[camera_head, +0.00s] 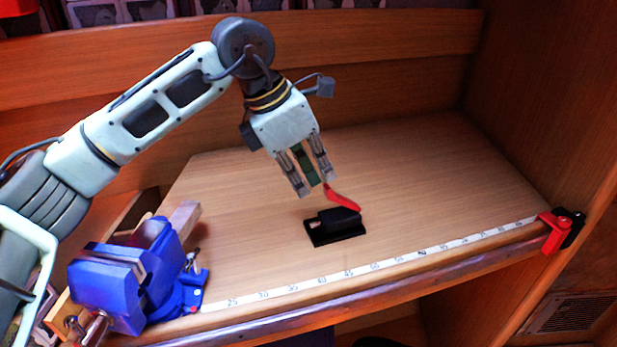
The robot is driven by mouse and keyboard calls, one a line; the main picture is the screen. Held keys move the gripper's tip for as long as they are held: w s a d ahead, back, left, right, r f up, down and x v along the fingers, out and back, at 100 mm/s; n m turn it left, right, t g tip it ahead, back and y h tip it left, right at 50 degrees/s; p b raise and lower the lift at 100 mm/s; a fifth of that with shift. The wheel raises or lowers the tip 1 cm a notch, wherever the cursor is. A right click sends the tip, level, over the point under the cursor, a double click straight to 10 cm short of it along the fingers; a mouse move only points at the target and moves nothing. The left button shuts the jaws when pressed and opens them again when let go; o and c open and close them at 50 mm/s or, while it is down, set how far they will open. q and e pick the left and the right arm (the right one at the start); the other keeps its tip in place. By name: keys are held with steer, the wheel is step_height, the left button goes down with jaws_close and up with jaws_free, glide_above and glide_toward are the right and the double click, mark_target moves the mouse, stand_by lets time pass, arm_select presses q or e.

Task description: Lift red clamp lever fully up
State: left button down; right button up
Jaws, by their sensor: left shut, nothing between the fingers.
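The red clamp lever (342,199) sits on a small black clamp base (322,236) on the wooden worktop. The lever slants up and to the left from the black body, with its free end near my fingertips. My left gripper (317,188) points down just above and to the left of the lever. It is shut with nothing held. Its right fingertip is very close to the lever's free end; I cannot tell whether they touch. My right gripper is not in view.
A blue vise (125,287) stands at the worktop's left front corner. A measuring tape strip (335,277) runs along the front edge. A red and black clamp (556,232) is on the right front corner. The worktop (430,170) is clear behind and right of the lever.

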arm_select(q)
steer(key=shift+w+d+r, duration=0.25)
steer(key=shift+d+r, duration=0.35)
steer(key=shift+d, duration=0.05)
stand_by(0.5)
stand_by(0.6)
